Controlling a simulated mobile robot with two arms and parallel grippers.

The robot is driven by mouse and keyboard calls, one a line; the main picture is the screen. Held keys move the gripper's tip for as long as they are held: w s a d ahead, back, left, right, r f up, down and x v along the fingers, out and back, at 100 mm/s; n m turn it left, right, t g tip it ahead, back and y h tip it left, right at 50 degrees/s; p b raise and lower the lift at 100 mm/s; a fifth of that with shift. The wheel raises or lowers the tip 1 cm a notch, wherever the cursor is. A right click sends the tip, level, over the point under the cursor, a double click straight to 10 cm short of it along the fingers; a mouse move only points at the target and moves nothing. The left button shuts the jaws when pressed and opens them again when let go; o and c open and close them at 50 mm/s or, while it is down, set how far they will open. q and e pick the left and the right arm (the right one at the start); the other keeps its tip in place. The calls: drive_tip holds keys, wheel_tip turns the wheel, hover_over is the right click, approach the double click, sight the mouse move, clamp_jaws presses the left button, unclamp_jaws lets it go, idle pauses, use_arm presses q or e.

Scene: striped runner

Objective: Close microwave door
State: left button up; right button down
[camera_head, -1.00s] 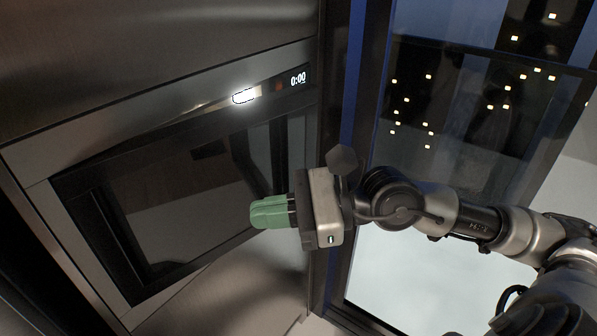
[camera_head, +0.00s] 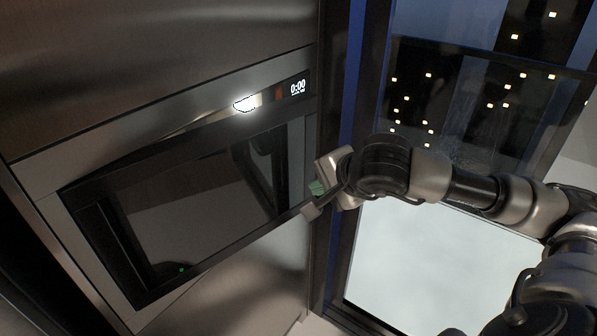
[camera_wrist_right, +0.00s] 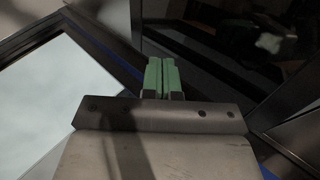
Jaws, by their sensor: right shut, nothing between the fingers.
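The built-in microwave (camera_head: 40,172) is set in a steel wall unit at the left of the head view. Its dark glass door (camera_head: 190,205) lies nearly flush with the front; I cannot tell whether a small gap is left. My right gripper (camera_head: 317,188) is at the lower right edge of the door, its green fingers partly hidden by its own body. In the right wrist view the green fingers (camera_wrist_right: 162,78) are shut together and empty, with dark glossy surfaces beyond them. I cannot tell whether they touch the door. My left gripper is not in view.
A lit display (camera_head: 297,87) reading 0:00 is above the door. A tall window (camera_head: 470,110) with city lights stands right of the unit, behind my right arm. Steel panels (camera_head: 150,50) lie above and below the microwave.

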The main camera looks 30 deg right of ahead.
sight(291, 179)
drive_tip(key=w, duration=0.1)
drive_tip(key=w+f+p, duration=0.1)
drive_tip(key=w, duration=0.1)
drive_tip(key=w+a+f+p, duration=0.1)
drive_tip(key=w, duration=0.1)
drive_tip(key=shift+w+f+p, duration=0.15)
drive_tip(key=shift+w+p, duration=0.35)
drive_tip(key=shift+w, duration=0.15)
drive_tip(key=shift+w+f, duration=0.1)
drive_tip(key=shift+w, duration=0.35)
drive_tip(key=w+a+n+y+b, duration=0.1)
drive_tip(key=w+n+y+b, duration=0.1)
drive_tip(key=w, duration=0.5)
drive_tip(key=shift+a+n+g, duration=0.3)
drive_tip(key=shift+a+n, duration=0.05)
drive_tip(key=shift+n, duration=0.05)
